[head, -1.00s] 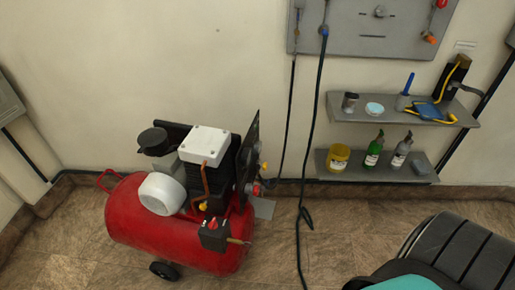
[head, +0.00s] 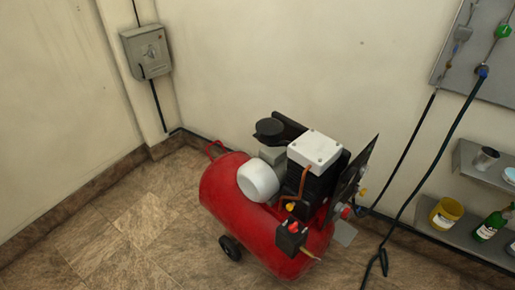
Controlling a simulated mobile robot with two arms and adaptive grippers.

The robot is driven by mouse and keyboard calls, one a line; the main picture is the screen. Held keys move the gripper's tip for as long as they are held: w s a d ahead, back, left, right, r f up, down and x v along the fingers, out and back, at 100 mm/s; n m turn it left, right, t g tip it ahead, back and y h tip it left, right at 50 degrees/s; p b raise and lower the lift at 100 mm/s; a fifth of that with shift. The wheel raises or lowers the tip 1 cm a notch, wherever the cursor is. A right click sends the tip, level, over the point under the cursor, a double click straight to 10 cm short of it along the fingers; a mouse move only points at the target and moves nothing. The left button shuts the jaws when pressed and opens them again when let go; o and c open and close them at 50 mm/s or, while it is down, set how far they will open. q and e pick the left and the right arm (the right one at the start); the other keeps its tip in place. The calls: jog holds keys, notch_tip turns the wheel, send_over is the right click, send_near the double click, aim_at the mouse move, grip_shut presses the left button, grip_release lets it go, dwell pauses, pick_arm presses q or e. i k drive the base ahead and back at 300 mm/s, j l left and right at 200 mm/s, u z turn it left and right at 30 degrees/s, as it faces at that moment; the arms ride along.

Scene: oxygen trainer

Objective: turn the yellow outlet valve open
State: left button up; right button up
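A red air compressor (head: 237,198) with a white motor cover (head: 315,149) stands on the floor in the middle of the view. A small yellow part (head: 362,191) sticks out at its right side, beside a red knob (head: 346,212). Another small yellow part (head: 291,206) sits on top of the tank near the copper pipe. I cannot tell which of these is the outlet valve or how its handle is set. Neither gripper is in view.
A grey electrical box (head: 147,51) hangs on the wall at the upper left. Wall shelves (head: 462,242) with a yellow jar (head: 445,212) and a green bottle (head: 493,222) are at the right. A black hose (head: 437,155) hangs down to the floor. The tiled floor left of the compressor is clear.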

aim_at(363, 191)
jog(key=i+l+z, duration=0.15)
jog(key=z, duration=0.9)
